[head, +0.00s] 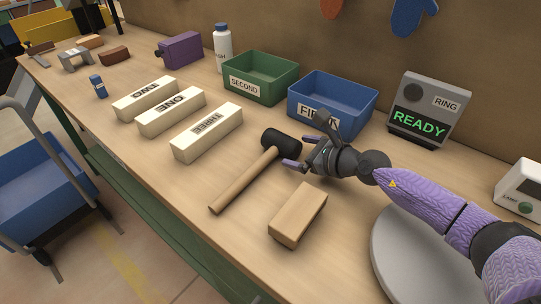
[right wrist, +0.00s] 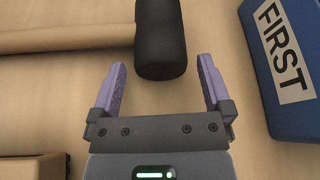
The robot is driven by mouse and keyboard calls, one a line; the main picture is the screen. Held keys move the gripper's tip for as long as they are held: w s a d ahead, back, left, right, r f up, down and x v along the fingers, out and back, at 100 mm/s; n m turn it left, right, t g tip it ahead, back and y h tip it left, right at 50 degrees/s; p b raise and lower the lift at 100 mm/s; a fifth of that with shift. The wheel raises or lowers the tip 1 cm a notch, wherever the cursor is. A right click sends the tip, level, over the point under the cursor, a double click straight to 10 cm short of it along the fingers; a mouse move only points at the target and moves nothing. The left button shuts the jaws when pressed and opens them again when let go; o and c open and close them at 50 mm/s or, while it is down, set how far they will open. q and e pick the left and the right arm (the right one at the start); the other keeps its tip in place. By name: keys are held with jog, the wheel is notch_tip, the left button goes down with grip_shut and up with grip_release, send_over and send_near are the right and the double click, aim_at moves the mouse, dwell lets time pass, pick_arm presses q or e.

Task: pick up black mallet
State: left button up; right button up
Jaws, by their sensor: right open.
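The black mallet lies on the workbench, with a black head (head: 281,143) and a wooden handle (head: 243,181) that points toward the front edge. In the right wrist view the black head (right wrist: 161,42) is just ahead of the fingers, and the handle (right wrist: 66,39) runs off to the left. My right gripper (head: 296,163) is open and empty beside the mallet's head; it also shows in the right wrist view (right wrist: 163,88) with its purple fingers apart. The lower end of the head lies between or just before the fingertips. My left gripper is not in view.
A wooden block (head: 298,214) lies in front of my right gripper. A blue bin (head: 345,112) marked FIRST and a green bin (head: 262,93) marked SECOND stand behind. A grey READY device (head: 429,108) stands at the back right.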

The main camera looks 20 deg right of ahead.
jog(key=shift+x, duration=1.05)
jog(key=shift+s, duration=0.1)
grip_shut()
